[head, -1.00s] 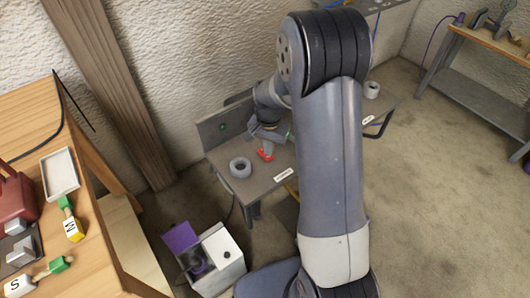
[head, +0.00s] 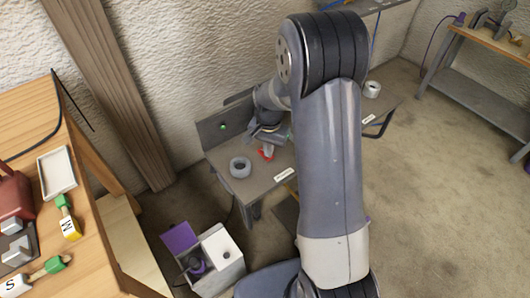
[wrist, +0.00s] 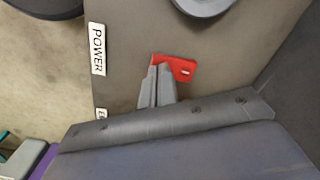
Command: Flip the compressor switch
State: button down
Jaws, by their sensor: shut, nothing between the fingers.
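My gripper (head: 267,148) is shut and empty, low over the grey bench by the wall. In the wrist view its fingertips (wrist: 159,70) are together at the left part of a small red piece (wrist: 176,68), which has a pale slot. The red piece also shows in the head view (head: 265,155), partly hidden by the gripper. I cannot tell whether the fingers touch it. A white label reading POWER (wrist: 97,49) lies to its left in the wrist view. A second label is mostly hidden by my gripper body. No switch is clearly identifiable as the compressor's.
A white and purple box (head: 222,252) stands on the floor in front. A wooden table (head: 22,118) with tagged items is at left, another bench (head: 470,80) at far right. Open floor lies right.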

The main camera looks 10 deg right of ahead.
jog(key=shift+f, duration=0.25)
jog(key=shift+r, duration=0.15)
jog(key=shift+r+p, duration=2.6)
jog(key=shift+r, duration=0.85)
jog(key=shift+f, duration=0.2)
notch_tip(320, 180, down, 7)
jog(key=b, duration=0.5)
jog(key=shift+b, duration=0.3)
jog(key=shift+r, duration=0.2)
